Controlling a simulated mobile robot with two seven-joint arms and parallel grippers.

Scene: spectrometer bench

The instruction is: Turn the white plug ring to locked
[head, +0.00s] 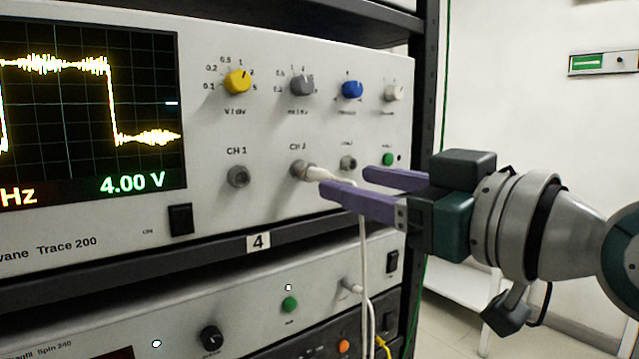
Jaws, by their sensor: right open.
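A white plug (325,174) with its ring sits in the CH 2 socket (299,170) on the front panel of the oscilloscope (225,125). A white cable (363,250) hangs down from the plug side. My right gripper (346,181) comes in from the right with two purple fingers spread apart. Its nearer fingertip lies in front of the plug's rear end and hides part of it; I cannot tell whether they touch. The locked mark of the ring is too small to see. My left gripper is not in view.
The CH 1 socket (238,177) is empty to the left. A row of knobs, yellow (237,81), grey (302,85), blue (352,89) and white (393,92), is above. A second instrument (240,312) stands on the shelf below. Free room lies right of the rack.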

